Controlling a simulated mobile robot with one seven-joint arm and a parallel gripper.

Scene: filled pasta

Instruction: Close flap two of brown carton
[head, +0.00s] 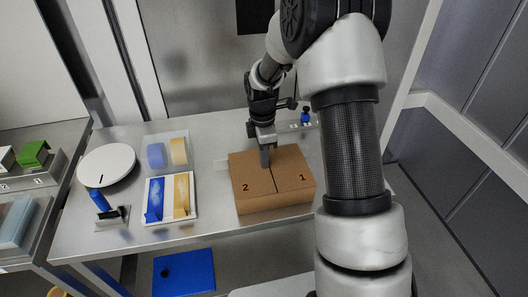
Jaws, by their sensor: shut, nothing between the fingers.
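The brown carton (275,204) stands on the metal table, right of the middle of its top. Flap two, marked 2 (248,184), lies flat or nearly flat over the left half of the carton's top. The flap marked 1 (297,173) covers the right half, and a dark seam runs between the two. My gripper (265,163) points down over the far part of the top, near the seam. Its fingers are together and empty. I cannot tell whether the fingertips touch the flap.
Left of the carton lie a white tray (147,219) with blue and yellow contents, a clear container (183,137), a round white plate (107,163) and a blue-handled tool (101,201). A small blue item (306,116) stands behind the carton. Bare table (215,152) lies between.

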